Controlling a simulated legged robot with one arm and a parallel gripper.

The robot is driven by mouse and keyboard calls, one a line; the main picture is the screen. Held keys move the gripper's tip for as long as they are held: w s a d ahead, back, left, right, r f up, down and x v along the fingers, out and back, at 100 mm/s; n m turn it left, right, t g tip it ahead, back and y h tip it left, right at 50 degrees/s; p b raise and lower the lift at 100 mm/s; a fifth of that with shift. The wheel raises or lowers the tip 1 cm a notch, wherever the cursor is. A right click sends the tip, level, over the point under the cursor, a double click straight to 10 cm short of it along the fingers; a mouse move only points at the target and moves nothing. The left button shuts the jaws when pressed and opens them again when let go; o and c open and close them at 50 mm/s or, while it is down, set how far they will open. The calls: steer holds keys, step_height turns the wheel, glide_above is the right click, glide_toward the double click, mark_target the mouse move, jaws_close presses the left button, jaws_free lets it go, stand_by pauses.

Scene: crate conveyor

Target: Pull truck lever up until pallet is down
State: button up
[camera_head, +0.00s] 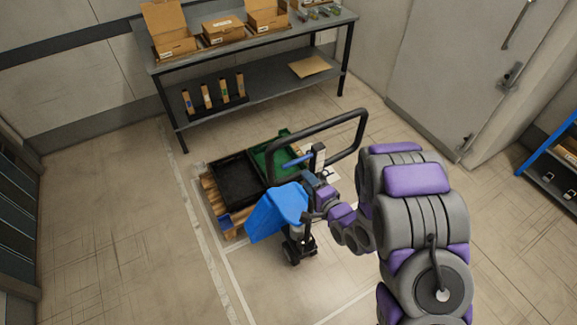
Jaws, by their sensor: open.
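The pallet truck has a black loop handle (345,125), a blue body cover (275,212) and a small blue lever (298,161) near its grey post. The wooden pallet (213,193) lies under a black crate (240,178) and a green crate (284,145), on the far side of the truck. My gripper (312,183) is open beside the post, just below and right of the blue lever. Its fingers are small and partly merge with the truck parts, so I cannot tell whether they touch the lever. The gap between pallet and floor is hard to see.
A grey workbench (265,88) with cardboard boxes (222,29) stands at the back. A grey door (455,65) is at the right, and a blue-framed shelf (555,165) at the far right. A dark cabinet (17,215) is at the left edge. The floor around the truck is clear.

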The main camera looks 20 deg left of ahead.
mark_target(291, 164)
steer(key=shift+b+x, duration=0.8)
steer(key=shift+b, duration=3.35)
steer(key=b+x, duration=0.3)
steer(key=x, duration=0.7)
steer(key=shift+f, duration=0.2)
steer(key=shift+w+a+b, duration=0.45)
steer(key=shift+a+b, duration=0.1)
steer(key=shift+c, duration=0.2)
jaws_close()
